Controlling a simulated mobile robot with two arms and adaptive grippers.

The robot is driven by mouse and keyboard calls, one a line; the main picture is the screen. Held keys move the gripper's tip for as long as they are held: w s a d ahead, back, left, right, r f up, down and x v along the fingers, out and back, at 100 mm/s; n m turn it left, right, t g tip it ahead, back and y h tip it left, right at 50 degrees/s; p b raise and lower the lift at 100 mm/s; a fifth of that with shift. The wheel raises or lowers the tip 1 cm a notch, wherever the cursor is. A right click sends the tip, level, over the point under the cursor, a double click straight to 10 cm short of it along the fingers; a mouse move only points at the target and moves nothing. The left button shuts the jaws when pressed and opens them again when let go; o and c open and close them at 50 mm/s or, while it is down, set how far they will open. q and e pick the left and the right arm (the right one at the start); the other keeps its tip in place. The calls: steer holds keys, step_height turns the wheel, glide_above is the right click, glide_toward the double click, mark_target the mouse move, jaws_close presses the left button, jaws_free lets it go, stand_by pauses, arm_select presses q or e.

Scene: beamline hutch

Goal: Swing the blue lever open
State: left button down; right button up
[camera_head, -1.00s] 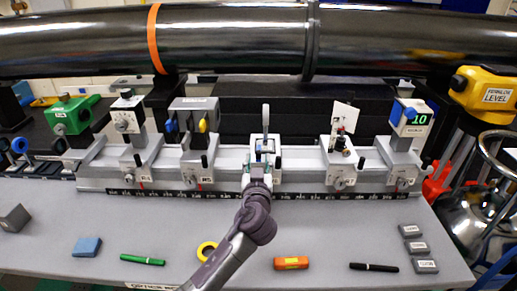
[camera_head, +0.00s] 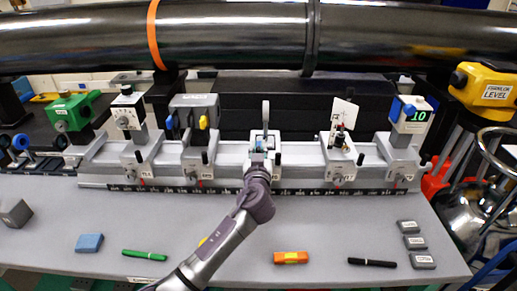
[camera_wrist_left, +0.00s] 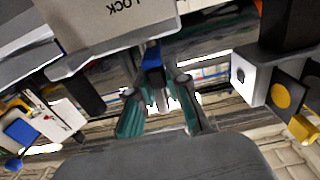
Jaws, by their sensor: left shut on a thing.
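The blue lever (camera_wrist_left: 153,58) shows in the left wrist view, just below a grey block with a label ending in LOCK (camera_wrist_left: 125,22). My left gripper (camera_head: 261,148) is at the front of the middle carriage on the rail in the head view. In the left wrist view its two teal-padded fingers (camera_wrist_left: 167,82) close at the lever's lower end. It is shut on the lever. The gripper hides most of the lever in the head view. My right gripper is not in view.
A grey rail (camera_head: 225,183) carries several carriages. A block with blue and yellow knobs (camera_head: 194,104) stands left of my gripper, and a white card mount (camera_head: 343,115) right. A large dark pipe (camera_head: 230,35) runs above. An orange block (camera_head: 291,258) and pens lie on the grey bench.

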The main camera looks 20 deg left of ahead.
arm_select(q)
steer(key=shift+h, duration=0.3)
steer(key=m+h, duration=0.1)
steer(key=m+h+p, duration=0.1)
steer(key=shift+a+r+t+h+p, duration=0.15)
steer(key=shift+a+t+h+p, duration=0.15)
steer(key=shift+a+h, duration=0.1)
steer(key=m+h+p, duration=0.1)
steer(key=m+h, duration=0.1)
steer(key=a+m+h+p, duration=0.1)
steer(key=h+p, duration=0.1)
steer(key=h, duration=0.1)
steer(key=shift+r+m+p, duration=0.15)
steer(key=shift+m+p, duration=0.15)
steer(key=shift+m, duration=0.1)
steer(key=h, duration=0.1)
steer(key=m+g+h+p, duration=0.1)
steer(key=h, duration=0.1)
steer(key=shift+w+a+m, duration=0.1)
steer(key=shift+a+m, duration=0.2)
steer(key=shift+w+a+f+m+g+h, duration=0.1)
steer(key=shift+f+m+g+h, duration=0.1)
steer(key=shift+m+g+h, duration=0.45)
steer(key=shift+a+m+g+h, duration=0.1)
steer(key=shift+m+g+h, duration=0.5)
steer(key=shift+h, duration=0.75)
steer(key=shift+m, duration=0.35)
